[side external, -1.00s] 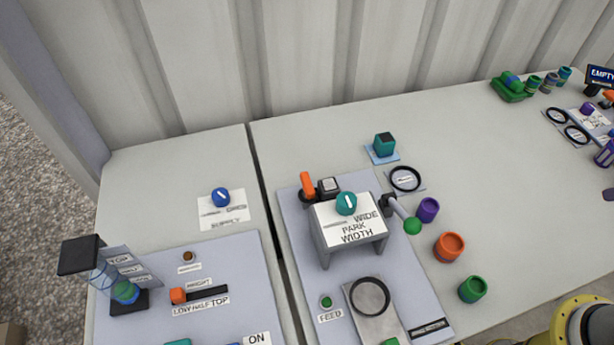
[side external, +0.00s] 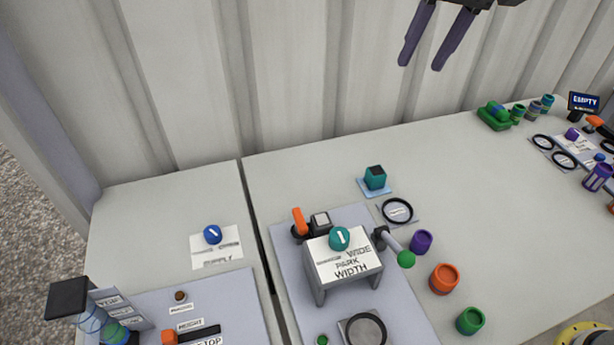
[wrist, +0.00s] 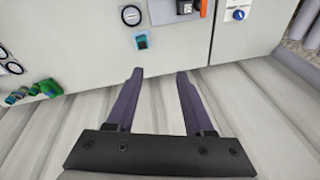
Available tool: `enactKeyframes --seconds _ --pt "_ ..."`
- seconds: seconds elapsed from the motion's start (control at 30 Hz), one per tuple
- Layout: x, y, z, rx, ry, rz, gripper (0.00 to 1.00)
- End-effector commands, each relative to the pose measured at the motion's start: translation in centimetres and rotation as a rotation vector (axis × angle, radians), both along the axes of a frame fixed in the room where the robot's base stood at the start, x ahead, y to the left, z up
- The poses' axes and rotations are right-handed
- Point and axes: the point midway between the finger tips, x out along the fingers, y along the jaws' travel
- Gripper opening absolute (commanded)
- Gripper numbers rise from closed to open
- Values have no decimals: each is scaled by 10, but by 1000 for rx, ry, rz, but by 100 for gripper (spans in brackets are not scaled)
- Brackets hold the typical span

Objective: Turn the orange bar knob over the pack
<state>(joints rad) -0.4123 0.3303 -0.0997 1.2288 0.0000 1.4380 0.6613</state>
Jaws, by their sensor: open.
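An orange bar-shaped handle (side external: 299,222) stands up on a dark base at the back left of the grey panel, beside a small block with a pale top (side external: 320,220). I cannot tell for sure that it is the knob over the pack. Its edge also shows at the top of the wrist view (wrist: 204,8). My gripper (side external: 420,64) is at the top of the side view, fingers apart and empty, high and well away from the handle. In the wrist view my gripper (wrist: 160,72) has nothing between its fingers.
A blue knob (side external: 212,234) is at left. The table's back middle is largely clear.

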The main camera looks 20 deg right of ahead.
Motion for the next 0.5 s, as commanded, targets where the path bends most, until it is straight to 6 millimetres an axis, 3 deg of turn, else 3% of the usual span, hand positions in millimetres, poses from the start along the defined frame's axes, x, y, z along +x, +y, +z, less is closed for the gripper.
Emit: enactKeyframes --seconds 0.1,0.3,0.5 --pt "23 51 -33 -18 51 48 52" --pt "36 129 -102 -60 122 149 52" --pt "24 173 -163 -112 194 223 52"
